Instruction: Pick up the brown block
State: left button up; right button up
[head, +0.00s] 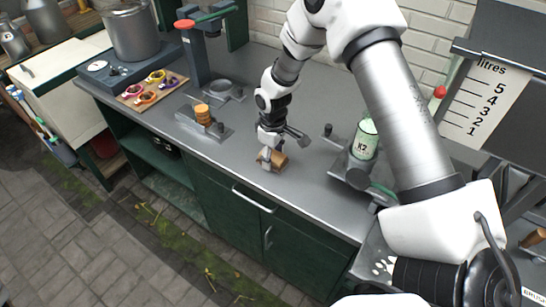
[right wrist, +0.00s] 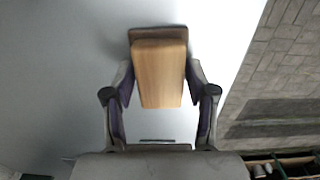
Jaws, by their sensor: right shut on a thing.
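The brown block (head: 278,158) is at my right gripper (head: 268,162), low over the grey counter near its front edge. In the right wrist view the block (right wrist: 160,72) is light wood with a darker brown far end, and it sits between the two fingers of the right gripper (right wrist: 162,100). The fingers are closed on its sides. I cannot tell whether the block touches the counter. My left gripper is not in view.
A grey counter (head: 230,150) has free room around the block. A stand with an orange-brown stack (head: 203,114) is to the left. A green-and-white canister (head: 365,139) stands at right. A pot (head: 132,32) and a board with coloured rings (head: 152,88) are at far left.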

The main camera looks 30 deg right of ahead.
aim_at(273, 154)
jog(key=shift+w+r+b, duration=0.15)
jog(key=shift+r+b, duration=0.15)
jog(key=shift+r, duration=0.15)
notch_tip(273, 154, up, 2)
jog(key=shift+r+b, duration=0.1)
jog(key=shift+b, duration=0.3)
jog(key=s+a+r+b, duration=0.1)
jog(key=s+a, duration=0.3)
jog(key=s, duration=0.3)
jog(key=s+a+b, duration=0.2)
jog(key=s+a, duration=0.2)
jog(key=s, duration=0.3)
jog(key=shift+r, duration=0.4)
